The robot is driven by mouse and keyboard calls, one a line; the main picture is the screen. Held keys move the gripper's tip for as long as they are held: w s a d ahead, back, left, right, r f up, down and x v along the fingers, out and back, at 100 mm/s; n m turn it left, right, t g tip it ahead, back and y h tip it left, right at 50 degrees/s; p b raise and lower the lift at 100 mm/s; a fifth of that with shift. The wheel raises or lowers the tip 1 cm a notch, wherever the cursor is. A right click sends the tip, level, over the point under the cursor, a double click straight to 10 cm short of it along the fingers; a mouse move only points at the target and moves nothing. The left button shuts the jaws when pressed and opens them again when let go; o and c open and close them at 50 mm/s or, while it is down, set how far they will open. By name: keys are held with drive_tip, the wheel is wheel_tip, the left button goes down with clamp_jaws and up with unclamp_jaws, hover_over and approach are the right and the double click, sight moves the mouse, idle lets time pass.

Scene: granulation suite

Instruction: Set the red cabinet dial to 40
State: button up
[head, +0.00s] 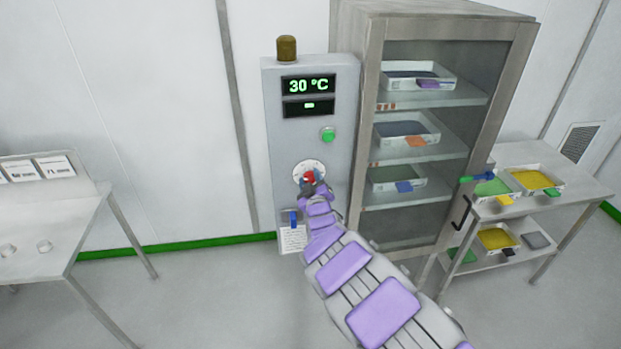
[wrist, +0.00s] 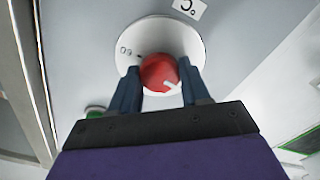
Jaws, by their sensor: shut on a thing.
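The red dial (head: 308,176) sits on a round white plate on the front of the grey control panel (head: 283,140), below a green button. The display (head: 308,85) on the panel reads 30 °C in green. My gripper (head: 308,184) is at the dial, and my arm partly covers it in the head view. In the wrist view the red dial (wrist: 160,73) is between the two fingers of my gripper (wrist: 162,85), which are shut on it. A white pointer mark shows on the dial's lower right. The scale (wrist: 126,51) on the white plate is mostly hidden or too small to read.
A glass-fronted cabinet (head: 365,130) with trays on shelves stands right of the panel. A cart (head: 575,196) with trays is at the far right. A table (head: 60,232) stands at left. A blue switch (head: 293,218) and a paper label are below the dial. Floor between is clear.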

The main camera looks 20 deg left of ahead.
drive_tip(key=m+p, duration=0.5)
drive_tip(key=shift+s, duration=0.1)
drive_tip(key=m+p, duration=0.4)
drive_tip(key=shift+f+m, duration=0.2)
drive_tip(key=shift+m, duration=0.1)
idle(0.4)
drive_tip(key=o, duration=1.1)
drive_tip(key=shift+c, duration=0.2)
drive_tip(key=shift+r, duration=0.15)
drive_tip(key=shift+s+d, duration=0.25)
drive_tip(key=v, duration=1.6)
drive_tip(key=shift+p, duration=0.3)
